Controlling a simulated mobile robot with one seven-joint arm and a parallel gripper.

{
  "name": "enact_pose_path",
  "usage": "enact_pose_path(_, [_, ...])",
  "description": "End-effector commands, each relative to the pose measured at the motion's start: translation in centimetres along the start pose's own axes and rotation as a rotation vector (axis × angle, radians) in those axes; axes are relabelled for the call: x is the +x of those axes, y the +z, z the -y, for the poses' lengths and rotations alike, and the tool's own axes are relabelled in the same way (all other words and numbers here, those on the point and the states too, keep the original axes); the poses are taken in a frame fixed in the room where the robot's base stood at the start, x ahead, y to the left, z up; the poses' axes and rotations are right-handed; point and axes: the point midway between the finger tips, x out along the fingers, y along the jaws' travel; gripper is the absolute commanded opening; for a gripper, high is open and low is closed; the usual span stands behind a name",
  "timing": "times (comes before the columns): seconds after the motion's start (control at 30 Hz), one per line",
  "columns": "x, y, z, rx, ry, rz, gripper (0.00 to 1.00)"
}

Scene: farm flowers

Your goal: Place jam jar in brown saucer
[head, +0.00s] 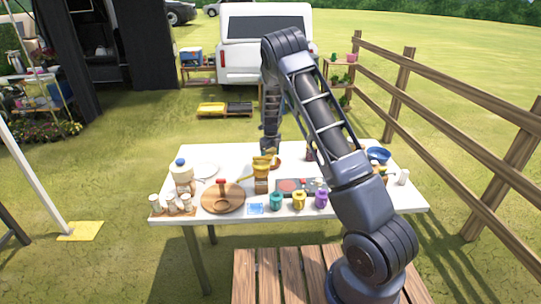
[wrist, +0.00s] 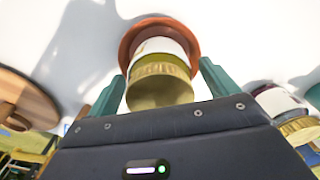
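The jam jar (wrist: 160,72), with a gold cloth-like lid and a white label, is between my gripper's two green fingers in the wrist view. The brown saucer (wrist: 128,48) is directly behind the jar, with its rim showing around the jar's far end. The jar appears to be in or just above the saucer; exact contact is hidden. My gripper (wrist: 162,70) looks open, with narrow gaps beside the jar. In the head view, my gripper (head: 270,148) points down at the table's back middle, just above the brown saucer (head: 277,163). The jar is hard to make out there.
The white table (head: 235,157) holds a round wooden board (head: 222,198), a yellow object (head: 262,165) close to my gripper, several coloured mugs along the front and a blue bowl (head: 378,155) at right. Another jar (wrist: 275,102) is right of my gripper in the wrist view.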

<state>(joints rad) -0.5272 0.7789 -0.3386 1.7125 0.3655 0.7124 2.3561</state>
Motion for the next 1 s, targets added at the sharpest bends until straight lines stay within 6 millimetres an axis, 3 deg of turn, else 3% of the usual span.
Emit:
enact_pose_path(0.17, [-0.1, 0.0, 0.0, 0.000, 0.000, 0.000, 0.86])
enact_pose_path(0.33, [-1.4, 0.1, 0.0, 0.000, -0.001, 0.002, 0.86])
enact_pose_path(0.8, [-9.9, 0.1, -0.1, -0.002, -0.001, 0.002, 0.86])
enact_pose_path(1.0, [-11.8, 0.0, 0.0, 0.000, 0.000, 0.001, 0.86])
